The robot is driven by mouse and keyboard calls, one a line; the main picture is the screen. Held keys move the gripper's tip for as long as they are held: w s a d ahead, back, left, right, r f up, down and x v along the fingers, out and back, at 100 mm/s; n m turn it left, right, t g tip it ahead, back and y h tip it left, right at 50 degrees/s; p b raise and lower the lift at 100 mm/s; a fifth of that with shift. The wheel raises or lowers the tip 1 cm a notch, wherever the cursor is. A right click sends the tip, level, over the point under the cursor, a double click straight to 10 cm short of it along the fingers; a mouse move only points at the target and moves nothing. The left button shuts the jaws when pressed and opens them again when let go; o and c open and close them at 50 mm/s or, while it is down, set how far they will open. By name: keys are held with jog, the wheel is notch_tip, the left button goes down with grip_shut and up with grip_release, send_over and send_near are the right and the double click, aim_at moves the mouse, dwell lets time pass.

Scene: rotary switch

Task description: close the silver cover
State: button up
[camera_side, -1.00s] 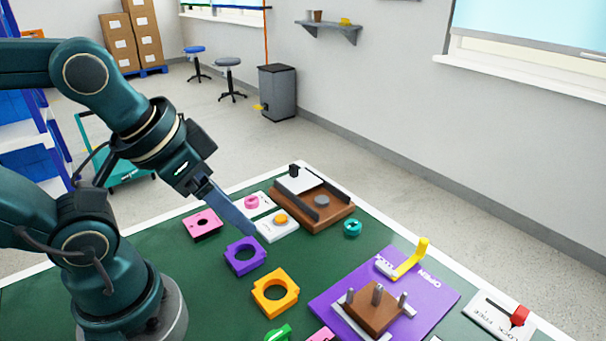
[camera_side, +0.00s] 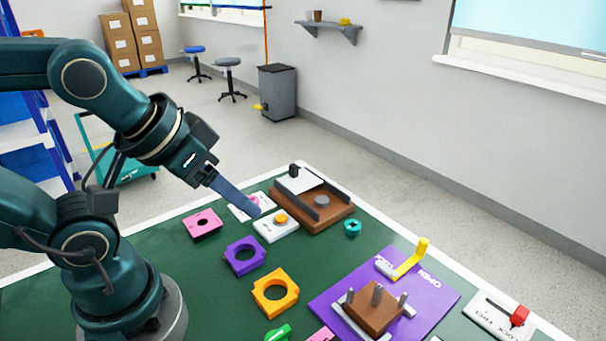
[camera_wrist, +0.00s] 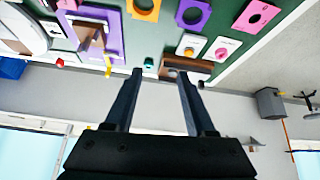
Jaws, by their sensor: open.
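The silver cover (camera_side: 296,180) is a flat pale plate at the far-left end of a brown wooden base (camera_side: 340,212), between two black rails. A small black block (camera_side: 294,169) stands at its far edge. A grey round piece (camera_side: 321,201) on the base is uncovered. My gripper (camera_side: 257,211) is open and empty, raised near the pink and orange button plates, left of the base in the side view. In the wrist view, my open fingers (camera_wrist: 157,72) partly hide the brown base (camera_wrist: 204,67); the cover cannot be made out there.
A plate with an orange button (camera_side: 281,219) is between my fingers and the base. A teal knob (camera_side: 352,228) lies to the right. Purple (camera_side: 244,256) and orange (camera_side: 275,291) ring blocks lie nearer.

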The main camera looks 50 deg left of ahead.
jog(key=w+a+r+n+t+y, duration=0.2)
jog(key=w+a+r+t+y, duration=0.25)
jog(key=w+a+r, duration=0.4)
jog(key=m+h, duration=0.4)
jog(key=h, duration=0.1)
send_over(292, 166)
jog(key=s+d, duration=0.1)
jog(key=d, duration=0.4)
notch_tip(292, 166, down, 9)
jog(key=a+f, duration=0.1)
jog(key=f, duration=0.1)
jog(key=s+a+f+g, duration=0.1)
jog(key=a+f, duration=0.1)
jog(key=f, duration=0.1)
jog(key=s+a+f+g, duration=0.1)
jog(key=a+f, duration=0.1)
jog(key=f, duration=0.1)
jog(key=shift+s+n, duration=0.1)
jog(key=shift+n, duration=0.2)
jog(key=shift+a+f, duration=0.15)
jog(key=shift+f, duration=0.05)
jog(key=shift+x, duration=2.35)
grip_shut()
